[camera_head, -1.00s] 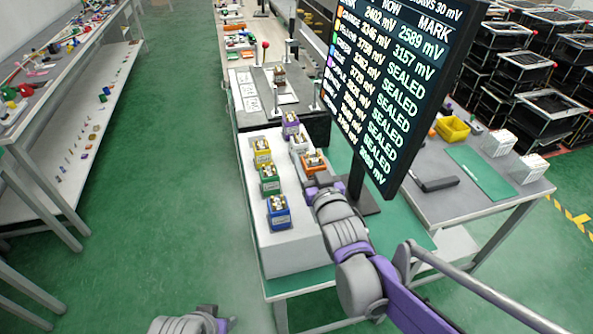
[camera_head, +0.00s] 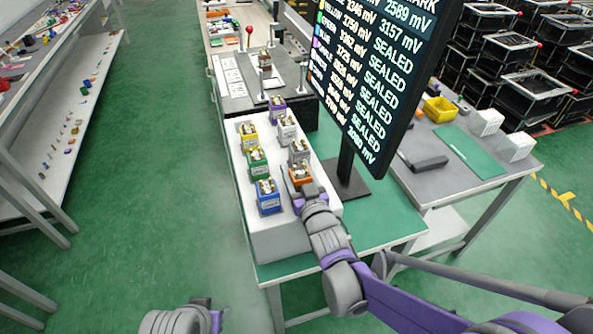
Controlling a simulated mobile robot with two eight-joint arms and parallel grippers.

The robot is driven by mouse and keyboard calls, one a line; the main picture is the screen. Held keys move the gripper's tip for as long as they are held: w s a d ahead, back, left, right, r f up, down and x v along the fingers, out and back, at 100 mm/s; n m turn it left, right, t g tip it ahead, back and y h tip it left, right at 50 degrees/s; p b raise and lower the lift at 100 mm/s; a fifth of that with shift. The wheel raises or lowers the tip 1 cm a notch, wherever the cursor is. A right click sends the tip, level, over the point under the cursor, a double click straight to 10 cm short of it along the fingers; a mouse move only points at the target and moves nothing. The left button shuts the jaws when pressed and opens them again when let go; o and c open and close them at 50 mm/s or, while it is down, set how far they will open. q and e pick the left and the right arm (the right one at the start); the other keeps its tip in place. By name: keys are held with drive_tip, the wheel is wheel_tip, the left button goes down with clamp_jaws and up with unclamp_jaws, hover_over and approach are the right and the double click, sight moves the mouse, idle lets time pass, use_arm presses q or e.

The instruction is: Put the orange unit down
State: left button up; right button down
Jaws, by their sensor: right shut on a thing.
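The orange unit (camera_head: 301,178) is a small box with metal parts on top. It is at the right front of the white raised block (camera_head: 282,236). My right gripper (camera_head: 307,190) reaches it from the front and is shut on it; the fingers are mostly hidden by my wrist. I cannot tell whether the unit's base touches the block. A grey unit (camera_head: 299,150) stands just behind it, and the blue unit (camera_head: 269,197) is to its left, apart. My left gripper (camera_head: 216,318) is at the bottom edge, far from the units, and its fingers are not clear.
Green (camera_head: 257,161), yellow (camera_head: 249,136), white (camera_head: 287,129) and purple (camera_head: 277,108) units stand on the block. A large display screen (camera_head: 385,75) on a post rises close right of the orange unit. The green tabletop (camera_head: 385,217) to the right is mostly clear.

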drive_tip(key=shift+f, duration=0.2)
drive_tip(key=shift+c, duration=0.8)
unclamp_jaws()
drive_tip(key=shift+r, duration=0.15)
